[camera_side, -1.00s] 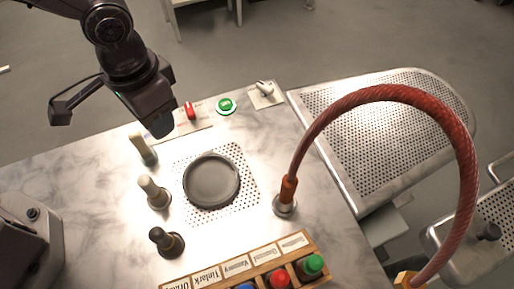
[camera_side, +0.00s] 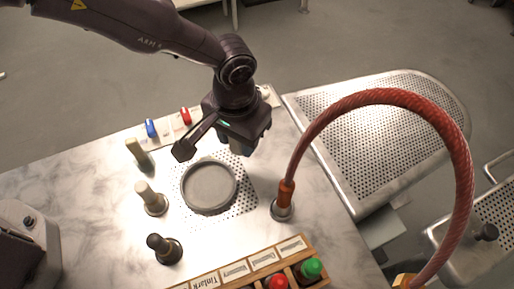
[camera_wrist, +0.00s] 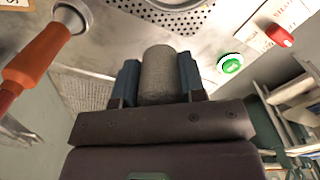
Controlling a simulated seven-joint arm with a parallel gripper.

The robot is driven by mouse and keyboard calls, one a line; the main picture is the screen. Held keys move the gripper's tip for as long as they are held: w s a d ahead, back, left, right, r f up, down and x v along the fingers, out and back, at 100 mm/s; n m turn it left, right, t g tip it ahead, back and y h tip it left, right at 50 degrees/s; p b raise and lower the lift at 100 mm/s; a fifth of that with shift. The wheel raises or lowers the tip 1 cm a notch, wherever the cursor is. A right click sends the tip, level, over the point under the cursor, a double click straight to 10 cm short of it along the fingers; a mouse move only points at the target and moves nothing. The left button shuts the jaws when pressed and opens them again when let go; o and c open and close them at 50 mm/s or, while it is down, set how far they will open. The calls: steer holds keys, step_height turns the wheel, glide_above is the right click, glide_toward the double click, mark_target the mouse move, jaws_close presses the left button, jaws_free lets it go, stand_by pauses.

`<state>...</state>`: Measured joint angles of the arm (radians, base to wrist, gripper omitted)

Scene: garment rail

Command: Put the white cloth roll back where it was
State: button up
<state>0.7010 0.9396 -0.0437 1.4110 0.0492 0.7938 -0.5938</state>
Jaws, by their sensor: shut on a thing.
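The white cloth roll (camera_wrist: 160,72) looks like a pale grey, rough-surfaced cylinder in the wrist view. It is clamped between the two blue fingers of my gripper (camera_wrist: 159,84), with its rounded end pointing away from the wrist. In the side view my gripper (camera_side: 240,142) is above the table, by the upper right edge of the round grey dish (camera_side: 209,187). The gripper body mostly hides the roll there. I cannot tell how high the roll is above the surface.
A red hose (camera_side: 372,96) arches up from an orange fitting (camera_side: 286,192) right of the dish. Upright pegs (camera_side: 150,196) stand at left. A wooden rack (camera_side: 250,262) with coloured caps is in front. Red (camera_side: 186,116) and blue (camera_side: 151,128) switches and a green button (camera_wrist: 230,65) are behind.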

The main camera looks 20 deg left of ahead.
mark_target(257, 161)
steer(key=f, duration=0.1)
steer(key=w+d+f, duration=0.2)
steer(key=f, duration=0.1)
steer(key=shift+w+d, duration=0.1)
steer(key=shift+w, duration=0.1)
steer(key=shift+f, duration=1.55)
steer(key=shift+f, duration=0.15)
steer(key=o, duration=0.9)
step_height(257, 161, up, 12)
steer(key=shift+r, duration=0.15)
